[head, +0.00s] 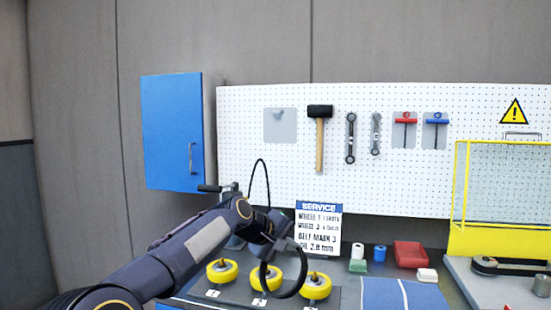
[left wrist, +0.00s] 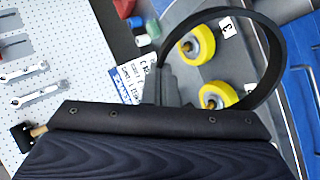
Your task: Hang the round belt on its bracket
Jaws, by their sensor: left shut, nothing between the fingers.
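The round belt is a black ring (head: 304,268) beside my left gripper (head: 275,245) in the head view, above the yellow wheels. In the left wrist view the belt (left wrist: 276,40) makes a wide loop beyond the grey fingers of my left gripper (left wrist: 165,80). The fingers are shut with nothing between them; the belt's edge passes close by them, and I cannot tell whether it touches or hangs on them. A light grey plate with a small peg, apparently the bracket (head: 279,116), is on the pegboard at upper left, with nothing on it. My right gripper is not in view.
Yellow wheels (head: 222,271) stand on the bench below the belt. A service sign (head: 318,228) stands behind them. A hammer (head: 320,135) and wrenches hang right of the plate. A blue cabinet (head: 172,130) is to its left. A yellow mesh guard (head: 505,190) stands at right.

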